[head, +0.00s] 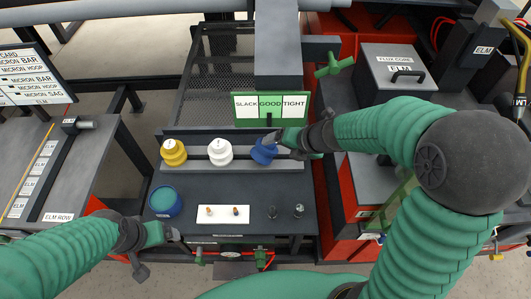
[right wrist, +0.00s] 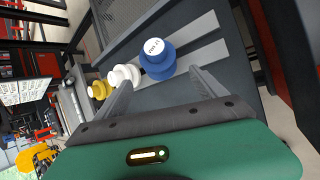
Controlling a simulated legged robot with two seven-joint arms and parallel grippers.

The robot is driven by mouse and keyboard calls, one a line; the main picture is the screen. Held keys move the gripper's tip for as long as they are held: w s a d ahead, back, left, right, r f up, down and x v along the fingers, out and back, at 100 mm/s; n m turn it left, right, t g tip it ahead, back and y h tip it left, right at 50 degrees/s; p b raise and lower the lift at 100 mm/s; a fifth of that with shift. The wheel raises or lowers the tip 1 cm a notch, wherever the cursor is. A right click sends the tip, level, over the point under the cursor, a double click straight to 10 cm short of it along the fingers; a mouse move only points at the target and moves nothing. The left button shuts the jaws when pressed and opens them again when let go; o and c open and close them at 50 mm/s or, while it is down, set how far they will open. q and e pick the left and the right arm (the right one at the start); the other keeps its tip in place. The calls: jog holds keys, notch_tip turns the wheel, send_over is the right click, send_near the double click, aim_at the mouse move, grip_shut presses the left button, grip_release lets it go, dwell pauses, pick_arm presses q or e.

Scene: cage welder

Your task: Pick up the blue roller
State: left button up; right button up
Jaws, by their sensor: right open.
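The blue roller (head: 263,151) stands at the right end of a row on a grey rack strip (head: 288,165). It also shows in the right wrist view (right wrist: 157,62), with a white labelled top. My right gripper (head: 283,143) is at the roller's right side in the head view, partly over it. In the right wrist view my right gripper (right wrist: 162,80) is open, with the roller ahead of the gap between its fingers. Contact cannot be told. My left gripper (head: 172,236) is low at the left, by the bench's front edge; its jaws are unclear.
A white roller (head: 220,151) and a yellow roller (head: 173,152) stand left of the blue one. A SLACK/GOOD/TIGHT sign (head: 270,106) rises just behind. A blue-green pot (head: 165,201) and a white plate (head: 222,214) are on the bench front. A red cabinet (head: 329,215) is at right.

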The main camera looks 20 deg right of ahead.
aim_at(266, 147)
jog(key=b+x, duration=0.1)
jog(key=x, duration=0.2)
jog(key=b+x, duration=0.1)
jog(key=x, duration=0.3)
jog(key=shift+s+a+r, duration=0.1)
jog(key=shift+a, duration=0.15)
jog(key=shift+w+a+f, duration=0.15)
jog(key=shift+w+f, duration=0.05)
jog(key=shift+w, duration=0.05)
jog(key=shift+w+f, duration=0.2)
jog(key=shift+w, duration=0.1)
jog(key=w+f+b, duration=0.1)
jog(key=w+f, duration=0.2)
jog(key=shift+f, duration=0.1)
jog(key=shift+a, duration=0.1)
jog(key=c, duration=0.7)
pick_arm(q)
jog(key=x, duration=0.4)
jog(key=shift+s+a+f, duration=0.2)
jog(key=shift+s+a, duration=0.05)
jog(key=shift+s, duration=0.05)
pick_arm(e)
jog(key=c, duration=1)
